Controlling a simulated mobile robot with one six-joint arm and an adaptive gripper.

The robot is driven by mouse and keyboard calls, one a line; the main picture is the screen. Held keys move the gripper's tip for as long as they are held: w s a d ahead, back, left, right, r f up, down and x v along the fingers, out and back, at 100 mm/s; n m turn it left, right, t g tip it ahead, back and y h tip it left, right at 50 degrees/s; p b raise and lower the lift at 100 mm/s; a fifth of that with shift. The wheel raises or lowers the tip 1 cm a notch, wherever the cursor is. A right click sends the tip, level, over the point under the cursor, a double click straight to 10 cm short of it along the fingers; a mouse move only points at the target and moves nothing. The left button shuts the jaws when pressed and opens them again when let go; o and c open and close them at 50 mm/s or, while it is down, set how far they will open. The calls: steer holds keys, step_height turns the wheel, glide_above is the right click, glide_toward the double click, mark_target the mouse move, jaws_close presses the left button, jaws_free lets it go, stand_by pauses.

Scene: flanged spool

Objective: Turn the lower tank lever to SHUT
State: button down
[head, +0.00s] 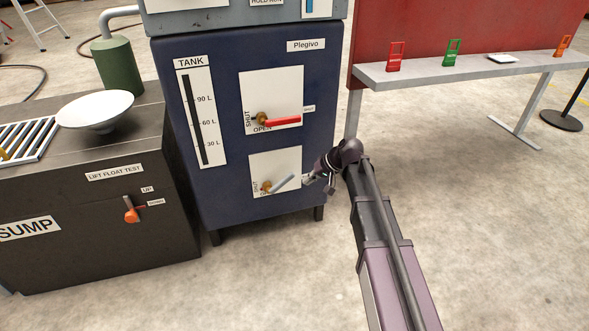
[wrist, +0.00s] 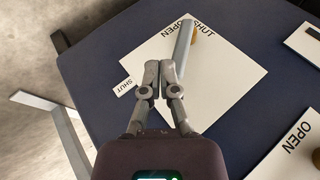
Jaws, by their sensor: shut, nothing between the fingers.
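The lower tank lever (head: 283,183) is a pale grey bar on a brass hub (head: 267,187), on the lower white plate (head: 290,161) of the blue cabinet. It points right and slightly upward. In the wrist view the lever (wrist: 183,44) runs down from beside its hub (wrist: 197,36). A SHUT tag (wrist: 124,87) stands off one plate edge, and OPEN and SHUT are printed near a corner. My gripper (head: 316,180) is at the plate's right side, beyond the lever's free end. Its closed fingertips (wrist: 160,68) look beside that end; I cannot tell whether they touch it.
The upper red lever (head: 283,121) points right on its own plate just above. The TANK gauge (head: 199,112) is at left. A black sump unit (head: 100,200) stands left of the cabinet. A grey shelf (head: 450,72) is behind my arm.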

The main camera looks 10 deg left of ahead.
steer(key=s+d+r+m+h+p, duration=0.1)
steer(key=s+d+r+p, duration=0.3)
steer(key=d, duration=0.4)
steer(key=s+d+r+m+h+p, duration=0.1)
steer(key=s+d+r+h+p, duration=0.3)
steer(key=s+d, duration=0.5)
steer(key=s+d+r+m+h+p, duration=0.1)
steer(key=s+d+r+h+p, duration=0.1)
steer(key=s+d+r+p, duration=0.2)
steer(key=shift+s+d+r+g+h+p, duration=0.35)
steer(key=shift+s+d+p, duration=1.05)
steer(key=shift+d, duration=1)
steer(key=shift+w+f, duration=0.1)
steer(key=shift+w, duration=0.15)
